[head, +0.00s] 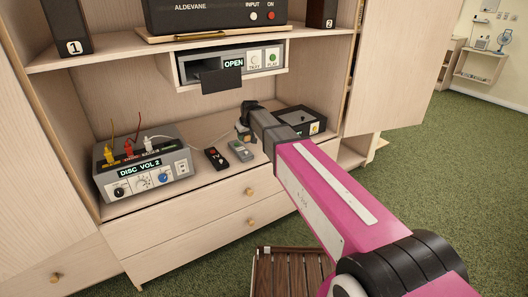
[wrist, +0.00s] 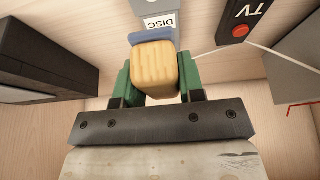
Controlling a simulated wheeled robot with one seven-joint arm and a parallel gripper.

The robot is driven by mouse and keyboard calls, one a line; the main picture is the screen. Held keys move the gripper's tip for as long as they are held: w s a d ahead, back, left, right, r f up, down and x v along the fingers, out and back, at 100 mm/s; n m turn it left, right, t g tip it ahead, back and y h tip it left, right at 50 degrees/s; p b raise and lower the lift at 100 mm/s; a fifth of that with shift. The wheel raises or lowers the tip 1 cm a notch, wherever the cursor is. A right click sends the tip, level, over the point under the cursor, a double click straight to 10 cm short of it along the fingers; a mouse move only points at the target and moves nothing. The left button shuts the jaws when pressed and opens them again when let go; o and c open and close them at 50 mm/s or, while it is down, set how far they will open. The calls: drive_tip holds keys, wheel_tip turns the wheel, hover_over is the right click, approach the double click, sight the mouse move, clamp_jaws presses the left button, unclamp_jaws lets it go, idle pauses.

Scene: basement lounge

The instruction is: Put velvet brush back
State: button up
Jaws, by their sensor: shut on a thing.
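The velvet brush (wrist: 153,68) is a pale wooden block with a blue pad along its far edge in the wrist view. My gripper (wrist: 152,85) is shut on it, with one green finger on each side of the wood. In the head view my gripper (head: 244,132) is over the cabinet shelf, left of a black open-topped box (head: 300,121). The brush is mostly hidden there by the arm. Whether the brush touches anything below it cannot be told.
A grey DISC VOL 2 unit (head: 145,170) with cables stands further left. A player marked OPEN (head: 232,64) with its dark tray out (head: 221,80) hangs above.

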drive_tip(key=w+d+f, duration=0.2)
drive_tip(key=d, duration=0.1)
drive_tip(key=w+d+f, duration=0.4)
drive_tip(key=d, duration=0.1)
drive_tip(key=shift+w+d+f, duration=0.2)
drive_tip(key=shift+d+f, duration=0.05)
drive_tip(key=shift+d, duration=0.1)
drive_tip(key=shift+d+f, duration=0.1)
drive_tip(key=shift+f, duration=1.95)
drive_tip(key=o, duration=0.9)
drive_tip(key=shift+f, duration=0.1)
drive_tip(key=v, duration=1.2)
drive_tip(key=s+d+f+m+g+h, duration=0.1)
drive_tip(key=s+d+f+m, duration=0.1)
drive_tip(key=s+d+f, duration=0.2)
drive_tip(key=s+d+f+m+g, duration=0.1)
drive_tip(key=s+d+f, duration=0.3)
drive_tip(key=s+d, duration=0.6)
drive_tip(key=s+d+f+m+g+h, duration=0.1)
drive_tip(key=s+d+f+m, duration=0.2)
drive_tip(key=s, duration=1.3)
drive_tip(key=shift+d+f+m+g+h, duration=0.15)
drive_tip(key=shift+d+f, duration=0.15)
drive_tip(key=shift+d, duration=0.35)
drive_tip(key=shift+d+f+m+g+h, duration=0.1)
drive_tip(key=shift+d+f, duration=0.2)
drive_tip(key=shift+d, duration=0.35)
drive_tip(key=shift+d+f+m+g+h, duration=0.15)
drive_tip(key=shift+d+f, duration=0.1)
drive_tip(key=shift+d, duration=0.35)
